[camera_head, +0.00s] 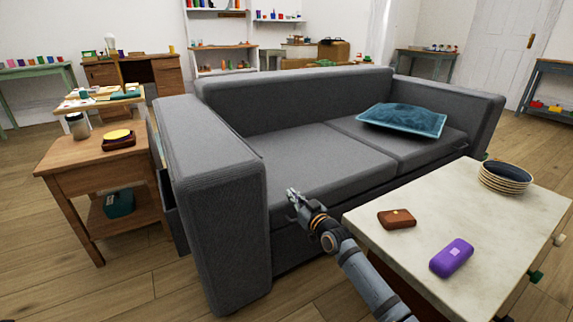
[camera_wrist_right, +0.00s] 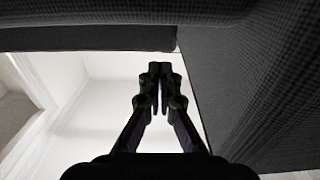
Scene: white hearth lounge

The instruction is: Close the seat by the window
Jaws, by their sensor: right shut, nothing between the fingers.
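A grey sofa (camera_head: 225,235) fills the middle of the head view, with two flat seat cushions. The left seat cushion (camera_head: 310,160) looks level; I cannot tell whether it is fully down. No window shows. My right gripper (camera_head: 292,195) is in front of the left cushion's front edge, near the left armrest (camera_head: 215,150). In the right wrist view its fingers (camera_wrist_right: 158,70) are shut together and empty. Grey fabric surfaces (camera_wrist_right: 250,75) stand close above and to the right there. Contact with them cannot be told. My left gripper is not in view.
A pale table (camera_head: 400,260) stands close at the right, with a brown case (camera_head: 396,219), a purple case (camera_head: 452,258) and stacked plates (camera_head: 505,178). A teal pillow (camera_head: 402,119) lies on the right cushion. A wooden side table (camera_head: 75,150) stands left of the sofa.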

